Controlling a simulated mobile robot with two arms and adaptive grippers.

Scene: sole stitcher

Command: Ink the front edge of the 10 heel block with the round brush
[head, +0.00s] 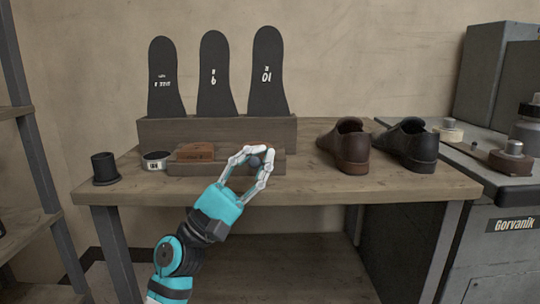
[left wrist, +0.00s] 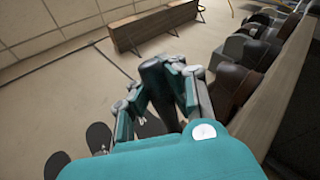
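My left gripper (head: 255,160) is at the low wooden stand (head: 215,168) on the bench. Its fingers are closed around a dark, rounded object, apparently the round brush (head: 256,161); in the left wrist view the brush (left wrist: 158,85) shows as a dark shaft between the fingers (left wrist: 165,95). A brown heel block (head: 263,147), in front of the sole marked 10, is mostly hidden behind the fingers. I cannot tell whether the brush touches it. Another brown heel block (head: 196,152) sits on the stand to the left. My right gripper is not in view.
Three dark soles stand in a wooden rack, including the 10 sole (head: 266,75). A black cup (head: 105,168) and a small labelled tin (head: 155,161) are at left. Brown (head: 350,150) and black (head: 408,146) shoes stand at right, beside a grey machine (head: 505,220).

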